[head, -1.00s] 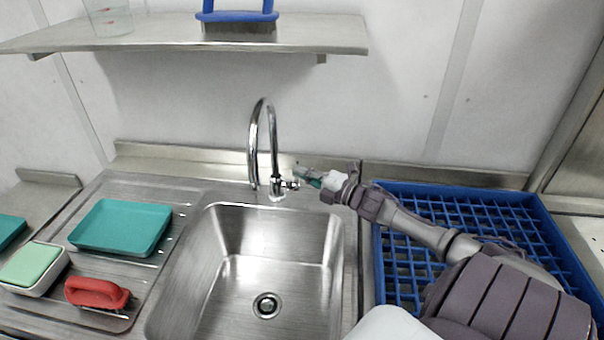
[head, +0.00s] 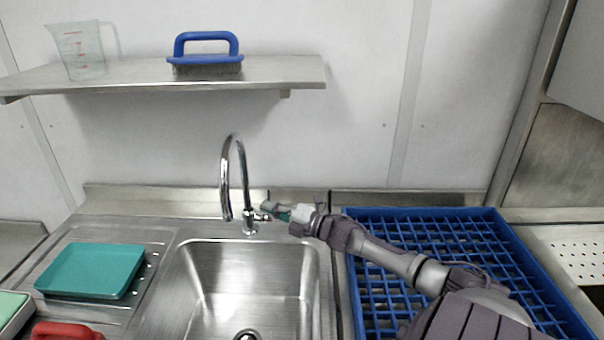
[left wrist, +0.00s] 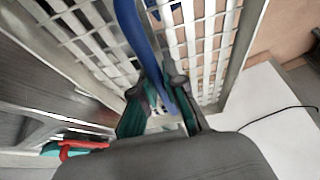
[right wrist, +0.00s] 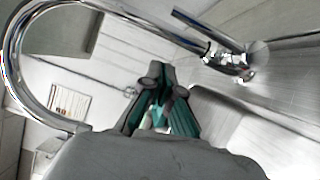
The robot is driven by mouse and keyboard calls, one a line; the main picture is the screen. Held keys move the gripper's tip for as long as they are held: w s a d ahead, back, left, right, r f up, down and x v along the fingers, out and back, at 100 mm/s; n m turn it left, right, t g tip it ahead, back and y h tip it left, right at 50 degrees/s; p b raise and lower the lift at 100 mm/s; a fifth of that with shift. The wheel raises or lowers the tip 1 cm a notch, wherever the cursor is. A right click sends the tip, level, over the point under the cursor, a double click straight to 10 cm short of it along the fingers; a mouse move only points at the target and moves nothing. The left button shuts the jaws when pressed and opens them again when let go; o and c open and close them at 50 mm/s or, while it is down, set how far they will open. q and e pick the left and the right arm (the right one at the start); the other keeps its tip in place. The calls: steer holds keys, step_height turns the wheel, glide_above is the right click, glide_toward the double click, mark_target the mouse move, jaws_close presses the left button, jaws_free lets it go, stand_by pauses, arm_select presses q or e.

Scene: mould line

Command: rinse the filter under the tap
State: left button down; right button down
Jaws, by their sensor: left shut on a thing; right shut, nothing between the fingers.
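The chrome tap (head: 239,185) stands behind the steel sink (head: 195,285); no water shows from its spout. My right gripper (head: 270,211) is shut and empty beside the small lever at the tap's base; I cannot tell whether it touches it. In the right wrist view, the right gripper's fingers (right wrist: 160,82) lie below the tap's valve (right wrist: 230,60). My left gripper (left wrist: 158,88) is outside the head view. In the left wrist view it is shut on a curved blue piece (left wrist: 140,35); I cannot tell whether this is the filter.
A blue rack (head: 440,215) stands right of the sink. A teal tray (head: 92,270) and a red-handled brush (head: 66,332) lie on the left drainer. A shelf (head: 130,76) above holds a jug (head: 80,52) and a blue-handled brush (head: 206,48). White grids (left wrist: 205,45) surround the left gripper.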

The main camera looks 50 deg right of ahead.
steer(key=b+v, duration=0.1)
steer(key=v, duration=0.8)
steer(key=shift+s+d, duration=0.25)
steer(key=shift+s, duration=0.1)
steer(key=shift+r, duration=0.1)
